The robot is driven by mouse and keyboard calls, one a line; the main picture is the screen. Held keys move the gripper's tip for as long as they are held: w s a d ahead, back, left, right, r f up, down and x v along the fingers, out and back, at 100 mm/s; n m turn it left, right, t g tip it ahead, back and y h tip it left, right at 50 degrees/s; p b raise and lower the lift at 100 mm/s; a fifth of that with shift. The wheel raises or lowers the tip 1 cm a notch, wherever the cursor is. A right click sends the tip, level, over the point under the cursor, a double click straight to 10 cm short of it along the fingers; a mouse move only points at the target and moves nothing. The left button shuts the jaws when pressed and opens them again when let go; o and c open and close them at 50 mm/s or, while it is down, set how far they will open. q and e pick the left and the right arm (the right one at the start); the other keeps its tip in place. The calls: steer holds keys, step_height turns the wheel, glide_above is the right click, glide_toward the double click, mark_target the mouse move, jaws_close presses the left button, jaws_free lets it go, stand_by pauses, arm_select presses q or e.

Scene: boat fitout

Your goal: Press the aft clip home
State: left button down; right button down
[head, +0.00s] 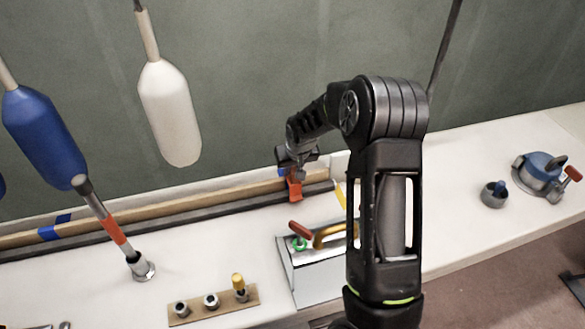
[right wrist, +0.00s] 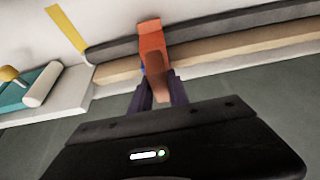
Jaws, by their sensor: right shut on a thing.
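An orange clip (head: 295,188) sits at the dark strip (head: 210,211) and wooden strip (head: 150,214) along the back of the white bench, near their right end. My right gripper (head: 297,170) is at the clip. In the right wrist view the clip (right wrist: 152,42) reaches across the dark strip, and my right gripper's fingers (right wrist: 158,92) are closed about its near, brownish end. Whether the clip is fully seated cannot be told. My left gripper is out of view.
A wooden block with sockets (head: 213,306) and an upright orange-banded rod (head: 115,232) are to the left. White (head: 168,112) and blue (head: 42,135) fenders hang above.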

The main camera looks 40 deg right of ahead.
steer(key=shift+s+f, duration=0.15)
steer(key=shift+f, duration=0.1)
steer(key=c, duration=1.7)
jaws_free()
steer(key=o, duration=0.5)
steer(key=shift+o, duration=0.2)
steer(key=b+v, duration=0.1)
steer(key=v, duration=0.6)
steer(key=shift+a+r, duration=0.1)
steer(key=shift+r, duration=0.35)
